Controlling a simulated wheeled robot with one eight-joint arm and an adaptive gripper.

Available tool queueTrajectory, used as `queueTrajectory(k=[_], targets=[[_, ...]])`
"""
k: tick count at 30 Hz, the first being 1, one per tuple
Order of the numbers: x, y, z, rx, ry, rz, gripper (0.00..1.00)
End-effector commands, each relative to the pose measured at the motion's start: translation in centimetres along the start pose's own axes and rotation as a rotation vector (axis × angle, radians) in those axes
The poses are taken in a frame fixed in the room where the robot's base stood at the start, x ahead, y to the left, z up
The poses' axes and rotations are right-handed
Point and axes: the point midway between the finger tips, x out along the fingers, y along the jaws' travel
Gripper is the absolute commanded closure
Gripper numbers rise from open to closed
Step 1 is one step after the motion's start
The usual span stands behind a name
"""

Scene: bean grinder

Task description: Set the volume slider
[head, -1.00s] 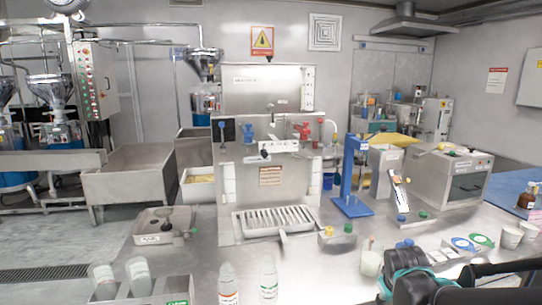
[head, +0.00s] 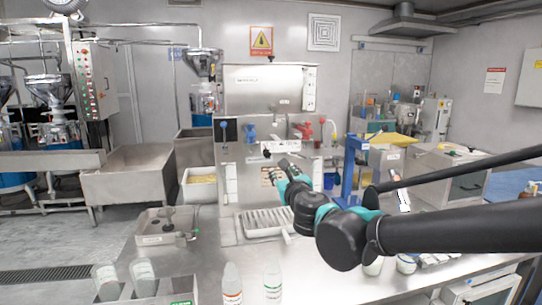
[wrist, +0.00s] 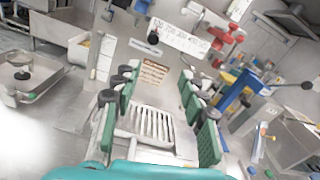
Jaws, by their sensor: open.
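The steel machine (head: 270,90) stands at the back of the counter. A dark upright slot with a blue knob (head: 223,124) is at its left front; I cannot tell whether this is the volume slider. A white crossbar with a dark knob (head: 279,146) crosses its middle; it also shows in the wrist view (wrist: 180,38). My gripper (head: 279,171) is in front of the machine, below the crossbar. In the wrist view my gripper (wrist: 155,112) is open and empty, its green-padded fingers apart on either side of the drip tray (wrist: 147,126).
Red levers (head: 303,130) are on the machine's right front. A blue stand (head: 350,170) is right of it. A steel tray (head: 160,228) lies to the left. Two bottles (head: 232,284) (head: 272,280) stand at the front. My arm covers the right side of the counter.

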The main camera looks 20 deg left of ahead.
Motion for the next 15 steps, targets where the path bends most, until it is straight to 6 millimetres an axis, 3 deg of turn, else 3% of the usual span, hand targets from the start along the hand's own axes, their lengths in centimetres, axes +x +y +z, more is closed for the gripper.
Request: queueTrajectory(k=[3,8,15], targets=[[0.1,1.4,0.8,-0.063,-0.019,0.029,0.58],[1.4,1.4,0.9,-0.067,-0.020,0.028,0.58],[5.2,1.4,0.9,-0.064,-0.019,0.025,0.58]])
